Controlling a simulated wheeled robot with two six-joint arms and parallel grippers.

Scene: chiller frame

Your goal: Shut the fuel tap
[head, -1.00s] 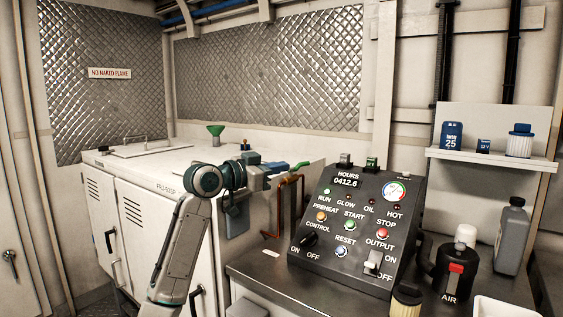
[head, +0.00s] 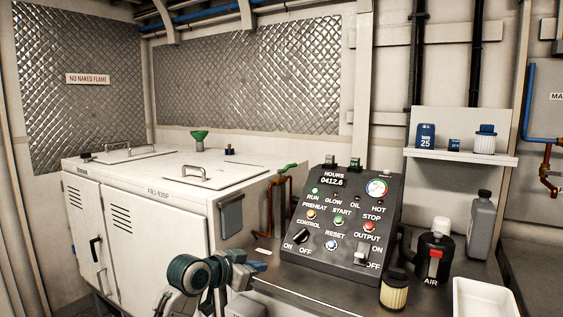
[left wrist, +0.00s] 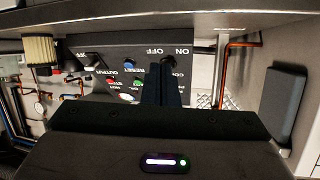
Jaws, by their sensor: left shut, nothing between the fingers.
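The fuel tap's green lever (head: 288,168) shows in the head view, just left of the control panel, at the top of a copper pipe (head: 290,205). It lies roughly sideways with a slight tilt; its exact angle is hard to tell. My left gripper (head: 254,267) is low in front of the white cabinet, at the bench's left end, well below the lever and apart from it. In the left wrist view its two dark fingers (left wrist: 161,85) are together and hold nothing. That view shows the copper pipe (left wrist: 221,75) but I cannot make out the lever. My right gripper is not in view.
The black control panel (head: 338,225) stands on the dark bench. A filter (head: 394,292), a black AIR canister (head: 433,262), a grey bottle (head: 481,228) and a white tray (head: 487,300) are at right. The white cabinet (head: 150,230) fills the left. A grey box (head: 231,216) sits on its side.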

